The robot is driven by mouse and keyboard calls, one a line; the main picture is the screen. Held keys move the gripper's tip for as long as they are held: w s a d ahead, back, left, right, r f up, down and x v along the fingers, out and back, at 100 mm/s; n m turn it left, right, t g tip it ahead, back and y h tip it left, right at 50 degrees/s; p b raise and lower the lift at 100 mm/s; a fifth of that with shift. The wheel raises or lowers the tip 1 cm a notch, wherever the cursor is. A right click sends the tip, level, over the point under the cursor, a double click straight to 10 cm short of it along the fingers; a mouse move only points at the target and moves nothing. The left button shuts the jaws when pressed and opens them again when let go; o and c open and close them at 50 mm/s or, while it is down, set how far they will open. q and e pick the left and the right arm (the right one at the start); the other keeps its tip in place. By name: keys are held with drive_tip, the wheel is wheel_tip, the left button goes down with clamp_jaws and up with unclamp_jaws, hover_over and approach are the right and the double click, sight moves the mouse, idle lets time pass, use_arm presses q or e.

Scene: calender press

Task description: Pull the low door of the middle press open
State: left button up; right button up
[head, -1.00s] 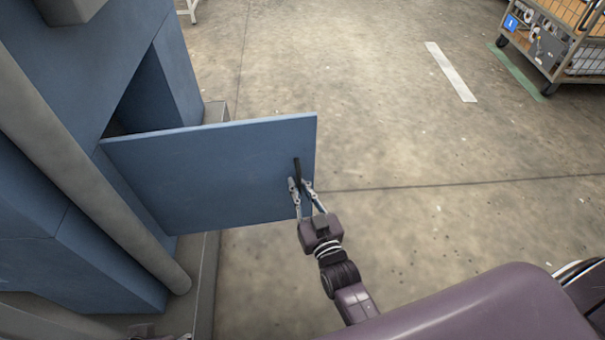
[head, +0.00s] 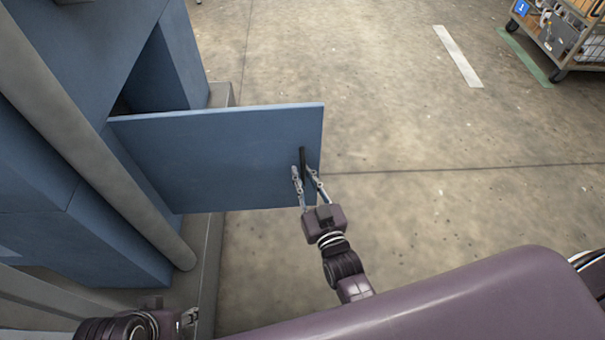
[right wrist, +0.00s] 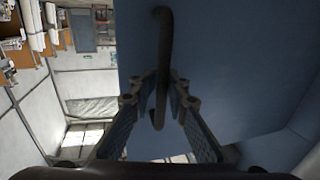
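The low door (head: 220,160) is a flat blue panel. It stands swung well out from the blue press (head: 60,120), with a dark opening behind its hinge side. Its black bar handle (head: 303,160) is near the free edge; the handle also shows in the right wrist view (right wrist: 162,45). My right gripper (head: 305,175) has its fingers on both sides of the handle, closed in on it. In the right wrist view the fingertips converge on the bar. My left gripper (head: 188,318) is low at the left, small and partly hidden, away from the door.
A grey round post (head: 90,170) stands in front of the press, and a grey plinth edge (head: 208,265) runs along its foot. The concrete floor to the right of the door is clear. A loaded wheeled cart (head: 560,45) stands at the far right.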

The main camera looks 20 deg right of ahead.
drive_tip(key=s, duration=1.2)
drive_tip(key=shift+d, duration=0.45)
drive_tip(key=shift+c, duration=0.5)
